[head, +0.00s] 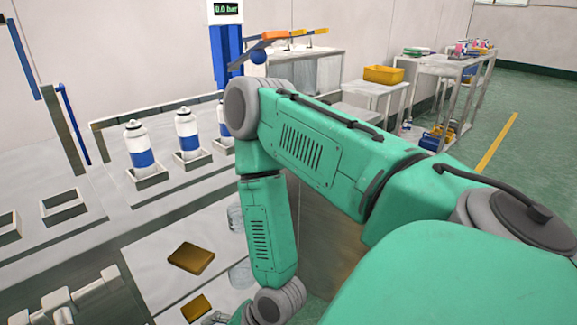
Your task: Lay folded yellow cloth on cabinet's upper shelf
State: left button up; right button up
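Two flat, folded-looking dark yellow pieces lie on a pale surface (147,262) at the lower middle. The farther yellow piece (191,257) shows whole; the nearer yellow piece (196,308) is cut by the bottom edge. I cannot tell for certain which is the cloth. My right arm bends down across the middle, and a bit of my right gripper (216,318) shows at the bottom edge, just right of the nearer piece. Its fingers are mostly out of frame. My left gripper is not identifiable. No cabinet shelf can be made out clearly.
White bottles with blue bands (140,150) stand in square holders on the bench. Clear jars (240,274) stand beside my forearm. A pale pipe-like fixture (88,300) is at lower left. A yellow bin (384,75) sits on a table behind. Open floor lies at right.

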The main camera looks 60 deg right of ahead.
jog(key=s+d+n+g+h, duration=0.2)
jog(key=s+n+g, duration=0.3)
jog(key=s+n, duration=0.9)
jog(key=n+h, duration=0.1)
jog(key=n, duration=0.1)
jog(key=shift+s+n, duration=0.4)
jog(key=shift+f, duration=0.1)
notch_tip(320, 180, up, 3)
jog(key=p, duration=0.3)
jog(key=shift+w+a, duration=0.1)
